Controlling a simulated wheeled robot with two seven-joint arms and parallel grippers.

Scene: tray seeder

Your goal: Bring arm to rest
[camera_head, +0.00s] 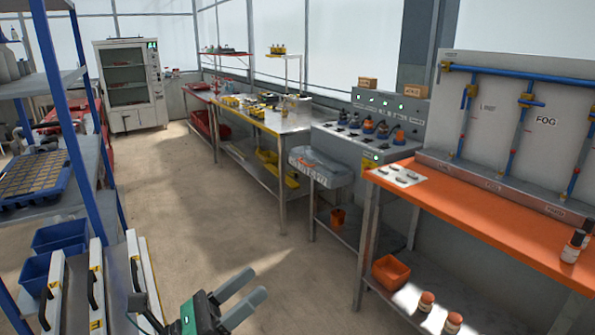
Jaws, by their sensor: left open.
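My left gripper (256,284) shows at the bottom of the head view, left of centre. It has a dark body with a green part and two grey fingers pointing up and to the right. The fingers are apart, with nothing between them. It is over the bare floor, clear of the benches. Part of its arm is cut off by the bottom edge. My right gripper is not in view.
A blue-framed shelf (62,78) with trays and blue bins stands at left. An orange-topped bench (480,220) stands at right, with an orange bin (390,271) below. Steel tables line the right wall; a glass-doored cabinet (132,85) stands behind. The middle floor is clear.

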